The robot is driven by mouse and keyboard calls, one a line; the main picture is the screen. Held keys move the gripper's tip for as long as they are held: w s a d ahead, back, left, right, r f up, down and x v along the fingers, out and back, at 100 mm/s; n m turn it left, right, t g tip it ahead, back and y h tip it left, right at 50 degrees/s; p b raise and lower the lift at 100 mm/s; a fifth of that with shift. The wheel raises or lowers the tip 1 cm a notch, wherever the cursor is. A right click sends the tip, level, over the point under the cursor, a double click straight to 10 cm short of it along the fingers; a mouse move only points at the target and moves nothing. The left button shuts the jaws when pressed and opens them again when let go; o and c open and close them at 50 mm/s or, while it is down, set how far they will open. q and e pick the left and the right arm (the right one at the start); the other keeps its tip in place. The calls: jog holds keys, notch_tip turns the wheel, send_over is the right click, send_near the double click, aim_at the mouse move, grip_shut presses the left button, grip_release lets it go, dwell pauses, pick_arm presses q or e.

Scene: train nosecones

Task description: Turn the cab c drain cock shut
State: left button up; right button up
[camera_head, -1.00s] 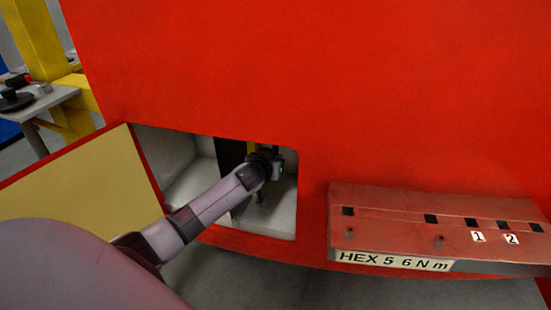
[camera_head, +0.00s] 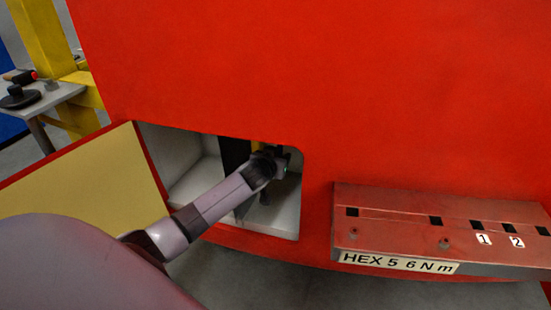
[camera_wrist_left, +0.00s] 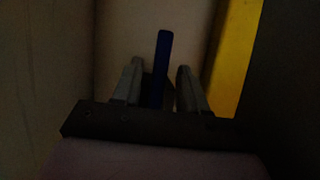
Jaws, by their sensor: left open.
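My left gripper (camera_head: 267,190) reaches into the open recess in the red nosecone; the wrist hides most of it in the head view. In the left wrist view the gripper (camera_wrist_left: 158,88) is open, with one finger on each side of a dark blue upright lever (camera_wrist_left: 162,60), which looks like the drain cock's handle. Gaps show between the lever and both fingers. The lever's lower end and the cock's body are hidden behind the gripper. The wrist view is very dark. My right gripper is not in view.
The yellow-faced hatch door (camera_head: 85,180) hangs open left of the recess. A red shelf (camera_head: 430,215) with slots, labelled "HEX 5 6 N m", juts out at right. A yellow strip (camera_wrist_left: 238,60) stands right of the lever. A side table (camera_head: 60,95) stands far left.

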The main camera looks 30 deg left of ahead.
pick_arm(q)
jog(key=v, duration=0.7)
jog(key=shift+p, duration=0.4)
jog(key=shift+r, duration=0.1)
jog(key=s+d+f+m+g+h, duration=0.2)
jog(key=s+d+f+m+h, duration=0.15)
jog(key=s+d+f, duration=0.8)
jog(key=s+d+f+h, duration=0.1)
jog(key=s+d, duration=0.1)
jog(key=s, duration=0.6)
jog(key=s+d+f+m+h, duration=0.1)
jog(key=s+d+f, duration=0.1)
jog(key=s, duration=0.6)
jog(key=shift+s+d+f+g, duration=0.15)
jog(key=shift+s+d+g, duration=0.2)
jog(key=shift+d, duration=0.5)
jog(key=shift+s+a+m, duration=0.1)
jog(key=shift+m, duration=0.15)
